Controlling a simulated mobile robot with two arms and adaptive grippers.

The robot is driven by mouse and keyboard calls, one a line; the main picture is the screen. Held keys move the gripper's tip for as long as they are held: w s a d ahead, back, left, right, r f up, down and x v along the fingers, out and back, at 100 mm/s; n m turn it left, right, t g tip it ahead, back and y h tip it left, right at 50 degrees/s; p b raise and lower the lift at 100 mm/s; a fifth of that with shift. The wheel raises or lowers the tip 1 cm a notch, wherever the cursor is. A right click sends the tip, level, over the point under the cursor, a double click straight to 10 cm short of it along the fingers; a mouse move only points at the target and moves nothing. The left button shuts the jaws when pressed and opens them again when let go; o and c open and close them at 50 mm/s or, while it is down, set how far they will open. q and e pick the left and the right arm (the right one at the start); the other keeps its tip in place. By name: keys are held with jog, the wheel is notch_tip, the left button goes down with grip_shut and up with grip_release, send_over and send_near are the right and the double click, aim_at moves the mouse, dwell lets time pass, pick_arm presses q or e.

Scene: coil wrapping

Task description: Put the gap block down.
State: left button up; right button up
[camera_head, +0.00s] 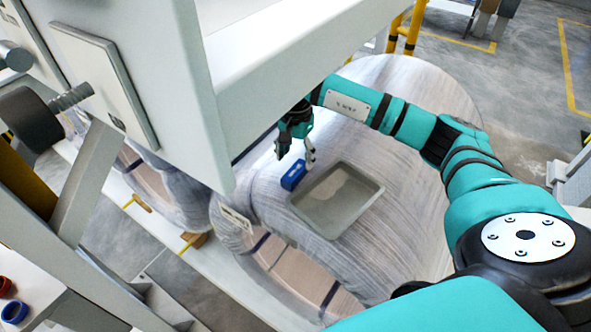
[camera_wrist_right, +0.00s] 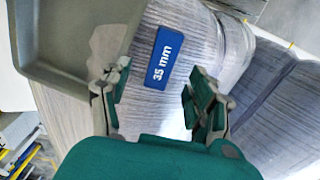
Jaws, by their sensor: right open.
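The gap block is a blue block (camera_head: 293,175) lying on the wrapped coil, just left of a grey tray in the head view. In the right wrist view the blue block (camera_wrist_right: 164,57) shows a white "35 mm" label and lies ahead of the fingers. My right gripper (camera_head: 297,156) is above and beside the block in the head view. In the right wrist view the right gripper (camera_wrist_right: 157,100) has its fingers spread, with nothing between the tips. My left gripper is not seen.
The grey tray (camera_head: 372,197) rests on the wrapped coil (camera_head: 400,235), close to the block. A large white machine housing (camera_head: 205,85) overhangs on the left. More wrapped coils stand below. Blue and red rings (camera_head: 14,311) lie at the lower left.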

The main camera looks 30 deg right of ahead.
aim_at(295, 170)
jog(key=f+p, duration=0.2)
jog(key=f, duration=0.1)
jog(key=shift+w+f, duration=0.2)
jog(key=shift+f, duration=0.05)
notch_tip(295, 170, down, 2)
jog(key=shift+f+p, duration=0.15)
jog(key=shift+p, duration=0.3)
jog(key=shift+d+f, duration=0.1)
jog(key=shift+f, duration=0.15)
jog(key=shift+c, duration=0.7)
jog(key=c, duration=0.7)
grip_shut()
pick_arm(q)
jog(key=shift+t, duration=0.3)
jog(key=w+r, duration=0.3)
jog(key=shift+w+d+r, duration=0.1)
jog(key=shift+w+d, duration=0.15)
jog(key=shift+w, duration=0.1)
